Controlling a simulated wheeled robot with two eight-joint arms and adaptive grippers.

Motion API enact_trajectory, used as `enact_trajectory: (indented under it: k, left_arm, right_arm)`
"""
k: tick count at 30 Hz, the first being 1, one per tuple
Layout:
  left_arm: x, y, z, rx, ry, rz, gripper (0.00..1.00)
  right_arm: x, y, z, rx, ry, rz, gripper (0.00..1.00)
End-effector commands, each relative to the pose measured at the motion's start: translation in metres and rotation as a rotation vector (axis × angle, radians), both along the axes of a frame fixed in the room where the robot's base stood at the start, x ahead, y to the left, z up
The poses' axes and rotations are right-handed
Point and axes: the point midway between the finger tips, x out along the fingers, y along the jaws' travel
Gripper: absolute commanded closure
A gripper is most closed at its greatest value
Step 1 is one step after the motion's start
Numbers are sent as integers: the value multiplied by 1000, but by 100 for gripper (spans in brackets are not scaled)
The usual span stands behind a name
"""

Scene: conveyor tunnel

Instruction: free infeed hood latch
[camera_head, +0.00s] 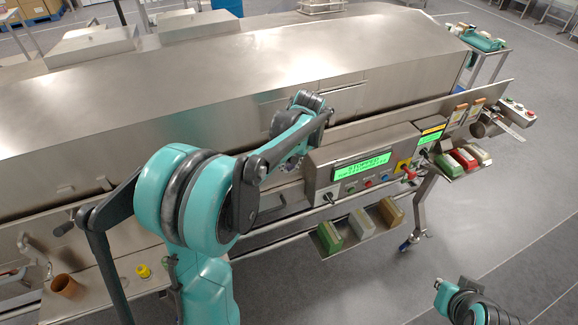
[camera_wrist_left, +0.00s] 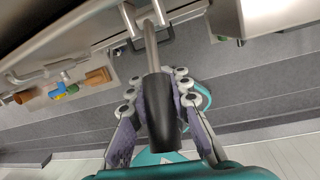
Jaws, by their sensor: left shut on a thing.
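A latch handle with a black grip (camera_wrist_left: 162,112) on a bare metal rod (camera_wrist_left: 150,45) shows in the left wrist view. My left gripper (camera_wrist_left: 157,92) is shut on the black grip, with its purple-padded fingers on either side. In the head view my left arm reaches over the front of the steel hood (camera_head: 230,75), and its wrist hides most of the gripper and the latch. Only part of my right arm shows at the lower right; its gripper is not in view.
A control panel (camera_head: 350,187) with a lit green display stands right of my left wrist. A brown cup (camera_head: 66,286) and a yellow knob (camera_head: 143,270) are at the lower left. The floor at right (camera_head: 500,210) is clear.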

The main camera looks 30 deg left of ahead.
Motion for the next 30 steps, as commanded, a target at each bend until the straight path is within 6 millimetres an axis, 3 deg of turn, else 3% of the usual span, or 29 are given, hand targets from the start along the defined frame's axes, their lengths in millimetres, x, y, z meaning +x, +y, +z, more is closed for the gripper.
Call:
enact_trajectory:
  k: [16,17,18,20,30]
  left_arm:
    - [1,1,2,-20,17,1,100]
    - [1,1,2,-20,16,1,82]
    - [1,1,2,-20,16,1,72]
    - [1,1,2,-20,16,1,58]
    - [1,0,4,-20,17,0,58]
  right_arm:
    - [0,0,2,0,0,0,100]
    - [0,0,2,0,0,0,100]
    - [0,0,2,0,0,0,100]
    - [0,0,2,0,0,0,100]
    - [0,0,2,0,0,0,100]
